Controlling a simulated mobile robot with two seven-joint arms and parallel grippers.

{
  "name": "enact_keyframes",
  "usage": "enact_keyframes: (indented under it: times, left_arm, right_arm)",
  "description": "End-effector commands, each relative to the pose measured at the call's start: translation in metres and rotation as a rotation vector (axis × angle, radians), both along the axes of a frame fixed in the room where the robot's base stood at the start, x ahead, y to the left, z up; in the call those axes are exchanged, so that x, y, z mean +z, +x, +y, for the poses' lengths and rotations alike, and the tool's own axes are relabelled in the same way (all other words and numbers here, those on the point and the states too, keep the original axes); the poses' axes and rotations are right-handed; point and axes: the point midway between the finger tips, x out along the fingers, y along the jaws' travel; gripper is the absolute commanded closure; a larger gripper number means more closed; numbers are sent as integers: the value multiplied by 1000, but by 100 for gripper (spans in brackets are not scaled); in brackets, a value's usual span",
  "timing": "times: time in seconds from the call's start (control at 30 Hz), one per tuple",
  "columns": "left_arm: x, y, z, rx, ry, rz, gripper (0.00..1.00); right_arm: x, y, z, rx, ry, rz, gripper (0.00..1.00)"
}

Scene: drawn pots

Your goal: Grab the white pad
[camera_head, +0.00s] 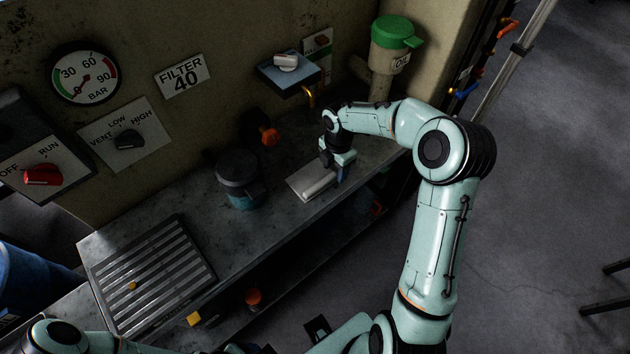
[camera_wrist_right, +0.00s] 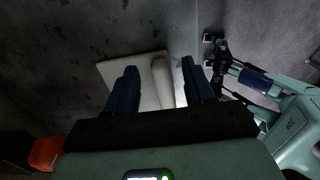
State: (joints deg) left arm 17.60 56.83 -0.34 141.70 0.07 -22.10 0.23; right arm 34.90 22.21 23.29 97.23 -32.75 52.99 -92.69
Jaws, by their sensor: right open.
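The white pad (camera_head: 312,186) lies flat on the grey metal bench near its front edge, with a raised rounded ridge along it. It also shows in the right wrist view (camera_wrist_right: 151,94), its ridge between the two fingers in that picture. My right gripper (camera_head: 341,172) is at the pad's right end, fingers pointing down. In the right wrist view its dark blue fingers (camera_wrist_right: 160,75) are apart, with nothing held. I cannot tell whether the fingers touch the pad. My left gripper is not in view; only part of my left arm shows at the bottom left.
A dark round pot (camera_head: 240,183) stands on the bench (camera_head: 268,222) left of the pad. A slatted grate (camera_head: 152,275) is further left. An open shelf is below.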

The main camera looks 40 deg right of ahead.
Motion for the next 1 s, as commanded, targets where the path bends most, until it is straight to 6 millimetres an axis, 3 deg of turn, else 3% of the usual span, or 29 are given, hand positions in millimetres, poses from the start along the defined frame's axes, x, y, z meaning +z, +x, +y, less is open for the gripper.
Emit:
enact_keyframes:
  times: [0.1, 0.37, 0.4, 0.53, 0.57, 0.87, 1.0]
  left_arm:
    - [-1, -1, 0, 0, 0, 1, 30]
    - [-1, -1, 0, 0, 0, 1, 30]
    - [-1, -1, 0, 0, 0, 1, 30]
    - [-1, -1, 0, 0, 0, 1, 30]
    - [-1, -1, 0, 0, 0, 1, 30]
    - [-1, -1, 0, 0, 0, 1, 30]
    - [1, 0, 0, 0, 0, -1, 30]
  right_arm:
    - [-14, 1, -1, -1, 1, 0, 47]
    - [-17, 1, -1, -2, -1, -2, 47]
    - [-17, 1, -1, -2, -1, -2, 53]
    - [-17, 1, -1, -1, -1, -2, 96]
    - [-17, 1, -1, -1, -1, -2, 100]
    - [-15, 1, -1, -1, -1, -2, 100]
    - [-2, 2, -1, -2, -2, -5, 100]
